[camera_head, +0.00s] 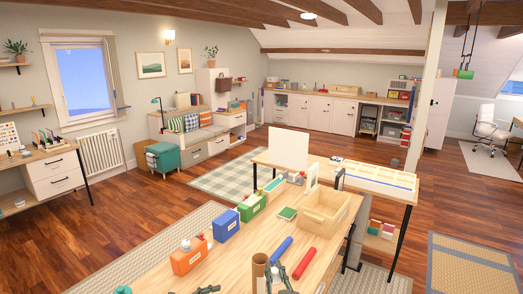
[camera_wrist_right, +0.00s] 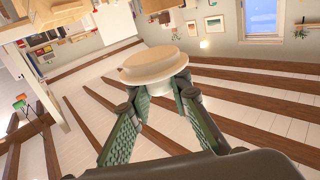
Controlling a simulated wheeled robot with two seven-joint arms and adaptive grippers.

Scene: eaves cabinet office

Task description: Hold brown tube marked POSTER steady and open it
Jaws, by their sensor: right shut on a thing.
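The brown tube (camera_head: 259,270) stands upright at the bottom edge of the head view; its lower part is cut off, and any POSTER marking is out of sight. Its round top end looks dark and uncapped. My right gripper (camera_head: 284,276) is just right of the tube. In the right wrist view its fingers (camera_wrist_right: 162,88) are shut on a cream round cap (camera_wrist_right: 153,62) with a wide rim, apart from the tube. A dark green piece (camera_head: 207,289), probably my left gripper, barely shows at the bottom edge; its fingers cannot be made out.
The wooden table (camera_head: 222,262) holds a red cylinder (camera_head: 306,256), a blue cylinder (camera_head: 281,246), an open wooden crate (camera_head: 325,212), an orange box (camera_head: 189,257), a blue box (camera_head: 226,225) and a green box (camera_head: 252,207). Bare tabletop lies left of the tube.

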